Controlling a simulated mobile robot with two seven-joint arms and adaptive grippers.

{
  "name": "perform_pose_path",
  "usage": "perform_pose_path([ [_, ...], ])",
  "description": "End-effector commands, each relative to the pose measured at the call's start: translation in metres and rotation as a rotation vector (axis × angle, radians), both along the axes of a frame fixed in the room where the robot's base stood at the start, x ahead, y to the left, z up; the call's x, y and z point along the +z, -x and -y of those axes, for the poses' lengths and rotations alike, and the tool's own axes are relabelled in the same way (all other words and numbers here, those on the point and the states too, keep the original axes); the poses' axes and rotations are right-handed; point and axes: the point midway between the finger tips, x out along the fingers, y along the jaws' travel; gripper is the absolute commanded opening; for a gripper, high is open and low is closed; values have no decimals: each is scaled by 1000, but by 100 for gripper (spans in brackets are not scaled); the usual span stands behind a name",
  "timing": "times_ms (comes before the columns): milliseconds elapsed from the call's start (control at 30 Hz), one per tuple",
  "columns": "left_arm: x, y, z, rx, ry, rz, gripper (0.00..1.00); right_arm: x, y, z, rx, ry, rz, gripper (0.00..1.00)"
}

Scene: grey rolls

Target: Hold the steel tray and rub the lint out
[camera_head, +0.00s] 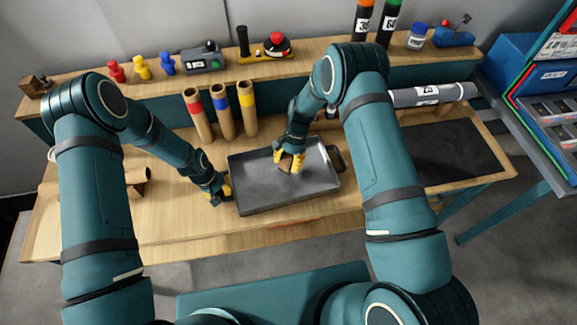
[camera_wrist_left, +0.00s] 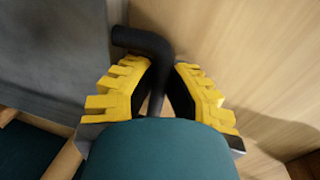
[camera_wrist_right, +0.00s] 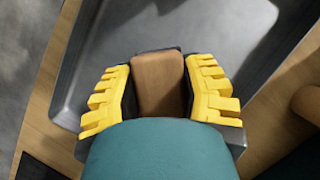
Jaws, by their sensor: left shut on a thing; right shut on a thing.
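The steel tray (camera_head: 258,190), grey and shallow, lies flat on the wooden bench with a black handle (camera_head: 337,157) at its right end. My left gripper (camera_head: 222,190) is at the tray's left end. In the left wrist view its yellow-backed fingers (camera_wrist_left: 160,95) are shut on a bent black handle (camera_wrist_left: 145,40). My right gripper (camera_head: 290,161) is over the middle of the tray, shut on a brown block (camera_wrist_right: 158,82). I cannot tell whether the block touches the tray floor. I cannot make out any lint; the fingers and block hide part of the tray.
Cardboard tubes with red, blue and yellow bands (camera_head: 222,110) stand behind the tray. A grey roll (camera_head: 435,94) lies at the back right, behind a dark mat (camera_head: 455,150).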

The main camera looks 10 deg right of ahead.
Motion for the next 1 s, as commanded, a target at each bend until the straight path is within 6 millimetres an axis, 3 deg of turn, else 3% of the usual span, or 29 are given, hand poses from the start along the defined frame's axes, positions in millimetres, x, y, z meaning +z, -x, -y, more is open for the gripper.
perform_pose_path([
  [400,0,0,0,0,0,1,0,36,0,0,0,1,1,2],
  [1000,0,0,0,0,0,0,0,39,0,0,0,0,0,2],
])
